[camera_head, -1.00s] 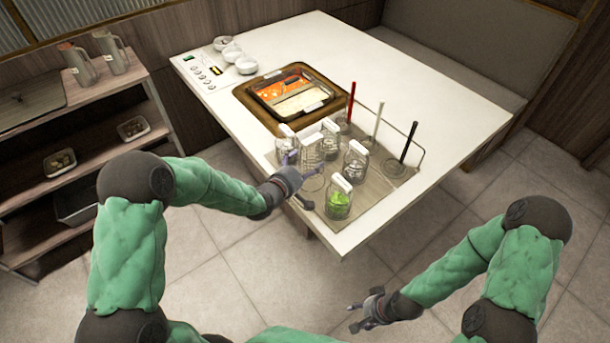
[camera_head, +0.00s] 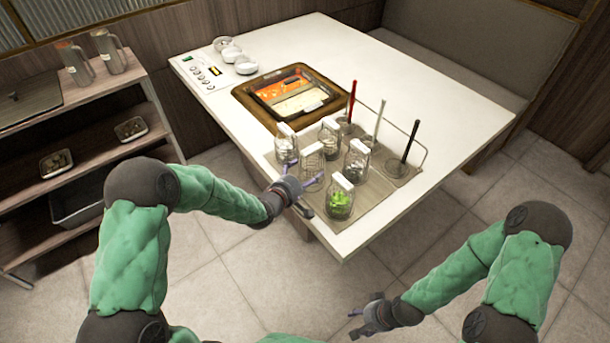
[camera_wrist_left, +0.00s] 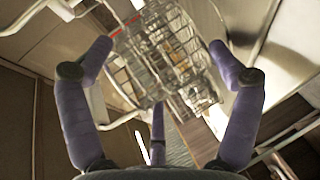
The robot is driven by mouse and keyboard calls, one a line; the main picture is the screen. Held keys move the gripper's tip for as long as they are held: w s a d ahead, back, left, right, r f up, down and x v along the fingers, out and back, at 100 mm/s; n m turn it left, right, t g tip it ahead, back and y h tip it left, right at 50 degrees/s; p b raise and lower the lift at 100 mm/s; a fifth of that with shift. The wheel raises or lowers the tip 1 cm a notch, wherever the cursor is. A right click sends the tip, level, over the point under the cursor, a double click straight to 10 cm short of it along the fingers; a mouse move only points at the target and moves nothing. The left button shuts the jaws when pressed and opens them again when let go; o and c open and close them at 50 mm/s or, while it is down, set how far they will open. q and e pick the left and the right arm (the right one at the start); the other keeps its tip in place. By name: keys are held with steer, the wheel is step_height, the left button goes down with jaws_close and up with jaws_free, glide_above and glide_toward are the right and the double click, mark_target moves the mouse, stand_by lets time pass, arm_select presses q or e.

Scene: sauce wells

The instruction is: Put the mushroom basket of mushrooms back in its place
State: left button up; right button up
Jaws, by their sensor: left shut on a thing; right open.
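A wire basket with a white handle (camera_head: 312,168) is at the left of the front group on the table's mat; I take it for the mushroom basket, but its contents are not clear. My left gripper (camera_head: 302,187) is shut on this basket from its near left side. My right gripper (camera_head: 370,314) is open and empty, low in front of the table.
Several similar baskets stand close by: one at the back left (camera_head: 286,147), one at the right (camera_head: 356,160), one with greens (camera_head: 340,201). Ladles stand in a rack (camera_head: 425,150) at right. A divided hotpot (camera_head: 290,98) lies behind. Shelves (camera_head: 95,160) stand at left.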

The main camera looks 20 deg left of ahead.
arm_select(q)
steer(key=o, duration=1.3)
steer(key=shift+c, duration=0.2)
steer(key=shift+r+p, duration=0.45)
steer(key=shift+r, duration=0.05)
steer(key=p+v, duration=0.4)
steer(key=v, duration=0.7)
steer(key=s+d+f+m+g, duration=0.2)
steer(key=s+f+m+g, duration=0.1)
steer(key=f, duration=0.4)
steer(key=s+d+f+m+g, duration=0.2)
steer(key=s+f+g, duration=0.15)
steer(key=f, duration=0.35)
steer(key=s+d+f+m+g, duration=0.2)
steer(key=s+f+m+g, duration=0.1)
steer(key=s+f, duration=0.2)
steer(key=s+d+f+m+g, duration=0.3)
steer(key=s+f, duration=0.2)
steer(key=s, duration=0.4)
steer(key=shift+d+f+m+g, duration=0.25)
steer(key=shift+f+m+g, duration=0.1)
steer(key=shift+m, duration=0.05)
steer(key=shift+s, duration=0.1)
